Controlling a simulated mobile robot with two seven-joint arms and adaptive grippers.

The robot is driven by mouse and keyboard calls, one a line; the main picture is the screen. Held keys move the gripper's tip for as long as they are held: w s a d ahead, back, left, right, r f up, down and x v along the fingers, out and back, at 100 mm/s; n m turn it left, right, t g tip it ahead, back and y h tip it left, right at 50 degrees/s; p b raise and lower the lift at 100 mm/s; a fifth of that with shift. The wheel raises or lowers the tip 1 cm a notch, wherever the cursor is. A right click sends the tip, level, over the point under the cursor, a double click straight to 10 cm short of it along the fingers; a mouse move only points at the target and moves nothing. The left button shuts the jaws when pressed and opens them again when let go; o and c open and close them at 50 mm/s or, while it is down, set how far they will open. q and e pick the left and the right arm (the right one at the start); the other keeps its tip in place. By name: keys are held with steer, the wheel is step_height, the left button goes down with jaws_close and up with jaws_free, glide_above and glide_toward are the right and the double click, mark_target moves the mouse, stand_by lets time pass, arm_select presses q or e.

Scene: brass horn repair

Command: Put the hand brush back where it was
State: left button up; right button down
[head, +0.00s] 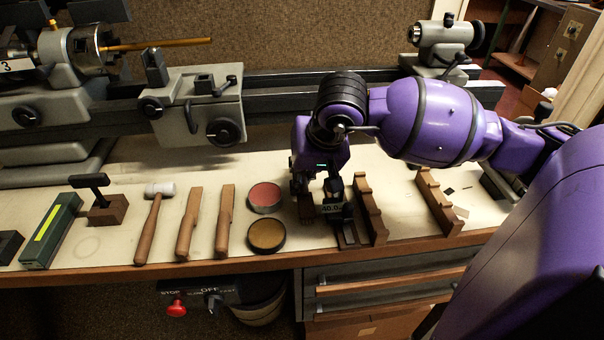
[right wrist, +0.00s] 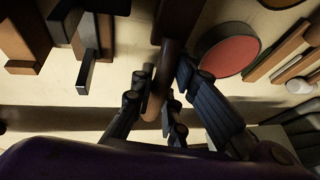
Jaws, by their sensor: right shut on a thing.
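My right gripper (head: 318,192) is low over the bench, between the round tins and the notched wooden racks. In the right wrist view its dark fingers (right wrist: 158,100) are closed around a long brown wooden handle (right wrist: 166,72), which appears to be the hand brush's. The far end of the handle runs out of the top of that view, so I cannot see the bristles. In the head view the arm and gripper hide most of the brush. I cannot tell whether it touches the bench. My left gripper is not in view.
An open red tin (head: 265,196) and a brown tin (head: 267,235) stand just left of the gripper. Notched wooden racks (head: 370,208) (head: 438,202) stand to the right, with a small display reading about 40.0 (head: 332,209) close by. A hammer (head: 152,225) and wooden tools lie left. A lathe bed (head: 290,90) runs behind.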

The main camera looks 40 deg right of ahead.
steer(key=shift+f, duration=0.25)
steer(key=c, duration=1.7)
jaws_free()
steer(key=shift+r, duration=0.1)
steer(key=shift+r, duration=0.2)
steer(key=p+v, duration=0.1)
steer(key=v, duration=1.1)
